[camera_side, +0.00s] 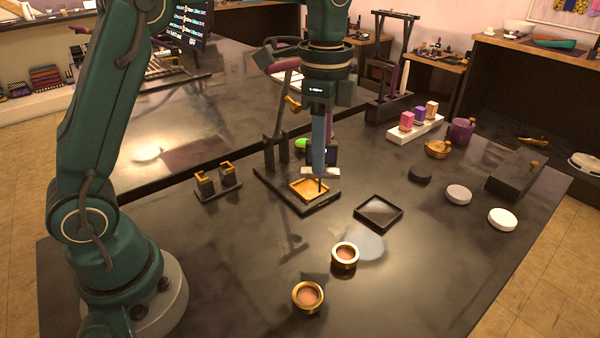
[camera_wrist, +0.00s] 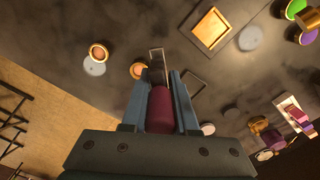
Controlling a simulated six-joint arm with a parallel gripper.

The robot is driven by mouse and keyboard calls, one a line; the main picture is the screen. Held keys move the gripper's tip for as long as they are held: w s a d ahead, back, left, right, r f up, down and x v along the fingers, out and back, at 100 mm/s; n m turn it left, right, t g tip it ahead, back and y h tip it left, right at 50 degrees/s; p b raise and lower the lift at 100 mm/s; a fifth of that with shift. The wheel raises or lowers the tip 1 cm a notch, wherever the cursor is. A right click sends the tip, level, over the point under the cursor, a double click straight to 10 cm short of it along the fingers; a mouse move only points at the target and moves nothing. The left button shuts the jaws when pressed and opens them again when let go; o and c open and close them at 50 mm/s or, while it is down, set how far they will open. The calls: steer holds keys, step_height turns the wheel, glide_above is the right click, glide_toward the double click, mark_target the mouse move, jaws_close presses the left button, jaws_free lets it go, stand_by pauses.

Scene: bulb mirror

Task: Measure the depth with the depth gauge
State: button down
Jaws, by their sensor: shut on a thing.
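My gripper (camera_side: 319,160) is shut on the depth gauge. In the wrist view its fingers (camera_wrist: 155,95) flank a dark purple handle (camera_wrist: 160,110) with a grey flat bar beyond it. In the side view the gauge shows a pale crossbar (camera_side: 320,174) with a thin dark rod pointing down below it. The rod's lower end overlaps the gold-framed tray of a dark press stand (camera_side: 322,206); I cannot tell whether it touches. Two brass cups with reddish insides (camera_side: 345,256) (camera_side: 308,296) stand on the table nearer the side camera; they also show in the wrist view (camera_wrist: 98,53).
A dark square frame (camera_side: 379,211) lies right of the stand. Two dark posts with gold tops (camera_side: 218,180) stand left. Several round discs (camera_side: 458,195), a white rack of coloured blocks (camera_side: 415,129) and a purple pot (camera_side: 461,131) are at right. The front table is mostly clear.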

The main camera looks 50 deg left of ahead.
steer(key=d+f+m, duration=0.1)
steer(key=d+m, duration=0.2)
steer(key=d, duration=0.4)
steer(key=shift+s+d+f+m, duration=0.15)
steer(key=shift+d+m, duration=0.2)
steer(key=shift+m, duration=0.05)
steer(key=shift+f, duration=3)
steer(key=shift+f, duration=2.05)
steer(key=shift+r, duration=0.1)
steer(key=shift+r, duration=2.95)
steer(key=shift+a, duration=0.1)
